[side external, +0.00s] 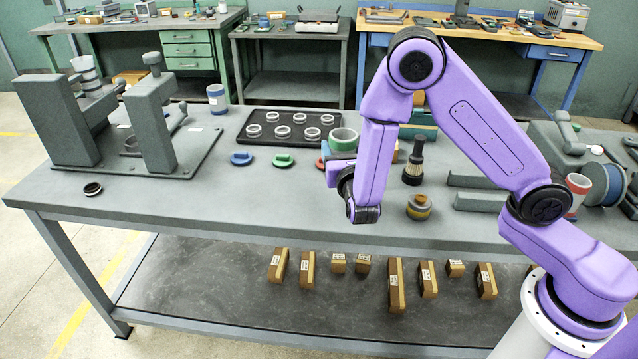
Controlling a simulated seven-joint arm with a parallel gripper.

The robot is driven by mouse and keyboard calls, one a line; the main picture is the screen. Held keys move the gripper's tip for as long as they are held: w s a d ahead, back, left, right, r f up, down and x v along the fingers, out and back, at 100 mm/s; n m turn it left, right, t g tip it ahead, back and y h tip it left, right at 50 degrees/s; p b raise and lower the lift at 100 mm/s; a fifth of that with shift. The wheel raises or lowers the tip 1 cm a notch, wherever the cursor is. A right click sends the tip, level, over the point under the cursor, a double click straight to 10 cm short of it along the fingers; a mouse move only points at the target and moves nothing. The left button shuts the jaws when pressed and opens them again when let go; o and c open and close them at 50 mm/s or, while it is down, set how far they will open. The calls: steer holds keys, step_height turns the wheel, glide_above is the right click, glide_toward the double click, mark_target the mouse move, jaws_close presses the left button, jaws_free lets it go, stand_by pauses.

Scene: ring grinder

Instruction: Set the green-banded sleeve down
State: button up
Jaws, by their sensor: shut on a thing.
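The green-banded sleeve (343,138) is a short pale grey cylinder with a green band, upright near the middle of the table. My gripper (335,162) is at its near side, shut on it. The fingers are mostly hidden behind my purple wrist, and so is the sleeve's lower part. I cannot tell whether its base touches the table. A red disc (320,162) shows partly beside my gripper, with a green disc (283,160) and a blue disc (242,158) to its left.
A black tray (247,139) of several metal rings lies behind the discs. A grey press-like fixture (155,125) stands at left. A blue-banded sleeve (216,98) stands behind it. A dark brush (413,165) and a yellow-banded part (419,207) are at right. The front left table is mostly clear.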

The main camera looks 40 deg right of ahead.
steer(key=s+d+m+g+h, duration=0.1)
steer(key=s+d+m+h, duration=0.1)
steer(key=s+d, duration=0.15)
steer(key=shift+g+h, duration=0.3)
steer(key=w+f, duration=0.3)
steer(key=w, duration=0.1)
steer(key=w+f, duration=0.3)
steer(key=w, duration=0.1)
steer(key=w+a+f, duration=0.1)
steer(key=w+f, duration=0.1)
steer(key=w, duration=0.2)
steer(key=shift+w+f, duration=0.55)
steer(key=shift+f, duration=0.8)
steer(key=shift+w+f, duration=0.1)
steer(key=shift+f, duration=0.8)
steer(key=shift+f, duration=0.15)
steer(key=o, duration=1.1)
steer(key=shift+c, duration=0.2)
